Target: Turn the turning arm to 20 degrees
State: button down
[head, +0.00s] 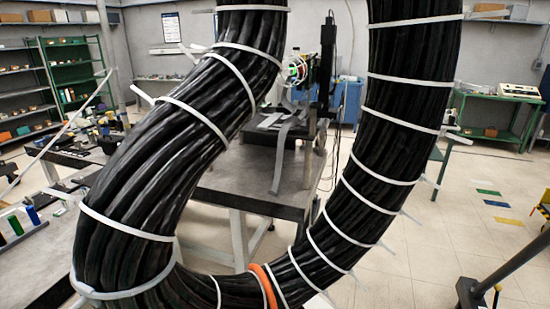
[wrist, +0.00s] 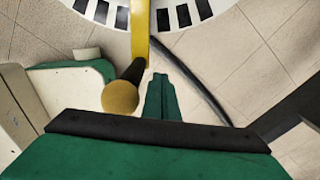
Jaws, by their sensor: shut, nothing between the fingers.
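In the wrist view a yellow bar (wrist: 138,30), which looks like the turning arm, runs down from the top over a white ring (wrist: 220,12) with black marks. A dark handle with a rounded yellow-tan end (wrist: 120,97) stands at its lower end. My gripper (wrist: 160,78) is shut and empty, its green fingers just right of the handle in the picture. I cannot tell whether they touch it. No degree figures are readable. The head view does not clearly show the turning arm or my gripper.
Thick black cable bundles (head: 405,130) with white ties fill much of the head view. Behind them is a grey bench (head: 250,190). Shelves (head: 75,70) stand at the back left and a green table (head: 490,100) at the back right. Tiled floor (head: 470,240) shows at right.

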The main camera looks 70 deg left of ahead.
jog(key=shift+s, duration=1.35)
jog(key=shift+s+a, duration=0.1)
jog(key=shift+s, duration=1.15)
jog(key=shift+s+a, duration=0.1)
jog(key=shift+s, duration=0.45)
jog(key=shift+w, duration=0.1)
jog(key=shift+w+d+r, duration=0.1)
jog(key=shift+w+d, duration=0.05)
jog(key=shift+w, duration=0.4)
jog(key=shift+w+d, duration=0.1)
jog(key=shift+w, duration=0.45)
